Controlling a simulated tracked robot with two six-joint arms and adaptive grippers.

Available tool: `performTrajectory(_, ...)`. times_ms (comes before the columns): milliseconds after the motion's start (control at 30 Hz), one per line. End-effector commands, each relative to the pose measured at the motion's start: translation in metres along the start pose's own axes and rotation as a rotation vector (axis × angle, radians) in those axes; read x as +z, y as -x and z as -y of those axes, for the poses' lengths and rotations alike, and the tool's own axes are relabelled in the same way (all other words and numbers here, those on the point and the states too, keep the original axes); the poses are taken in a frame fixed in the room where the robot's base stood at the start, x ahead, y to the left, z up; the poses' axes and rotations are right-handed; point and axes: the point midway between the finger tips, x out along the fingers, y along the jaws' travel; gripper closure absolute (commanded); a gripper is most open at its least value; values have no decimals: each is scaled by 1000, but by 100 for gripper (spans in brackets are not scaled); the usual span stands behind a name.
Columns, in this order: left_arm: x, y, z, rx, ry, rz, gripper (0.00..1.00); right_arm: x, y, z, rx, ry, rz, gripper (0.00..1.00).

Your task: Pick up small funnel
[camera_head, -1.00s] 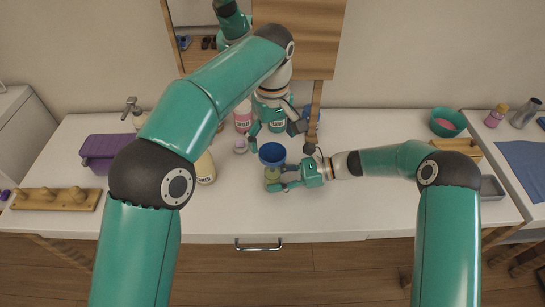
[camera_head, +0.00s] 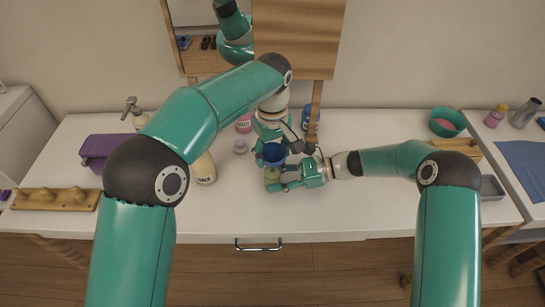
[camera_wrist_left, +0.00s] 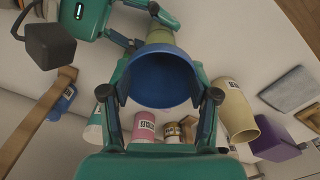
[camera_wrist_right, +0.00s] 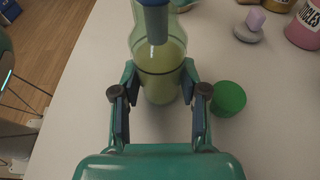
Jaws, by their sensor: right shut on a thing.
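The small funnel (camera_head: 273,155) is blue and sits mouth up in the neck of a clear bottle (camera_wrist_right: 160,75) with yellow-green contents. The right wrist view shows its stem (camera_wrist_right: 153,22) in the bottle. My right gripper (camera_head: 281,181) is shut on the bottle, which stands upright on the table. My left gripper (camera_head: 272,146) is at the funnel's height. In the left wrist view its open fingers (camera_wrist_left: 165,100) stand on both sides of the funnel's wide rim (camera_wrist_left: 162,80); whether they touch it is unclear.
A green cap (camera_wrist_right: 228,98) lies close to the bottle. A purple bin (camera_head: 103,150) and a wooden peg rack (camera_head: 55,199) are at left. The table's front is clear.

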Motion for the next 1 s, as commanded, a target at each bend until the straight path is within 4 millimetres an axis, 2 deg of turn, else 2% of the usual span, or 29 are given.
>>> performTrajectory(567, 0, 5, 0, 1, 0, -1, 58, 0, 0, 0, 0, 0, 0, 76)
performTrajectory(767, 0, 16, -1, 1, 0, -1, 58, 0, 0, 0, 0, 0, 0, 76)
performTrajectory(1000, 0, 38, -1, 2, 1, -2, 58, 0, 0, 0, 0, 0, 0, 76)
